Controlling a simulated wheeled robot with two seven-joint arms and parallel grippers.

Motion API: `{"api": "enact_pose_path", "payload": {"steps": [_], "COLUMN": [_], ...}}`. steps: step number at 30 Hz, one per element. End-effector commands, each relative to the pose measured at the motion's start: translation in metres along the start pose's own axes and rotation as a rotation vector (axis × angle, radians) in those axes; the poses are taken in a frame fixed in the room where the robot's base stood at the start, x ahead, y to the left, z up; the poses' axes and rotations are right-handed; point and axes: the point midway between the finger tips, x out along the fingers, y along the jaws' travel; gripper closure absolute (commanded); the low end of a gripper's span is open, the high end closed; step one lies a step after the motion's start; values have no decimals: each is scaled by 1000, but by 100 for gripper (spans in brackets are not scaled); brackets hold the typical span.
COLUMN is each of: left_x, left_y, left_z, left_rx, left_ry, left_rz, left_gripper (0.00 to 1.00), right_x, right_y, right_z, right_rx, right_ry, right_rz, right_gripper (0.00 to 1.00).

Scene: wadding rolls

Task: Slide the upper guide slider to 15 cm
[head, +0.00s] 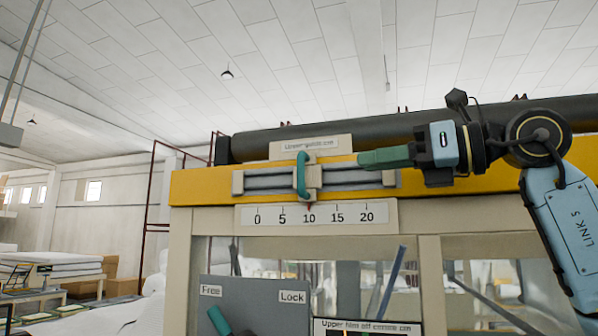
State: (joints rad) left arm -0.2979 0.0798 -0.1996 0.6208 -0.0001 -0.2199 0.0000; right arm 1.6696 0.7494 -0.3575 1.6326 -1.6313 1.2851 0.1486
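The upper guide slider (314,180) is a beige block with an upright green loop handle (302,176). It sits on grey horizontal rails (352,177) fixed to a yellow beam. Its small red pointer stands at about 10 on the white scale (285,217), which is marked 0, 5, 10, 15 and 20. My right gripper (362,158) comes in from the right with green fingers pointing left. It is in front of the right part of the rails and apart from the handle. The fingers overlap in this view, so their opening is hidden. My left gripper is out of view.
A dark roll (380,131) lies along the top behind the yellow beam (205,187). Below is a grey panel (260,312) marked Free and Lock, with a green-gripped lever (219,320). A label plate (309,144) stands above the slider.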

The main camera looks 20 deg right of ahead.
Motion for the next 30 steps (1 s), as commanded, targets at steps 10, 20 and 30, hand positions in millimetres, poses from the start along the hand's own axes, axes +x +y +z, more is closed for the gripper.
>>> {"api": "enact_pose_path", "payload": {"steps": [10,20,30], "left_x": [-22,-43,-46], "left_y": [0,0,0], "left_z": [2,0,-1], "left_rx": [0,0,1], "left_ry": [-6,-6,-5], "left_rz": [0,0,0], "left_gripper": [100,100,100], "right_x": [61,118,132], "right_y": [1,1,1], "right_z": [2,2,-1], "right_rx": [2,1,0], "right_ry": [5,3,1], "right_rz": [4,4,3], "right_gripper": [82,82,82]}}
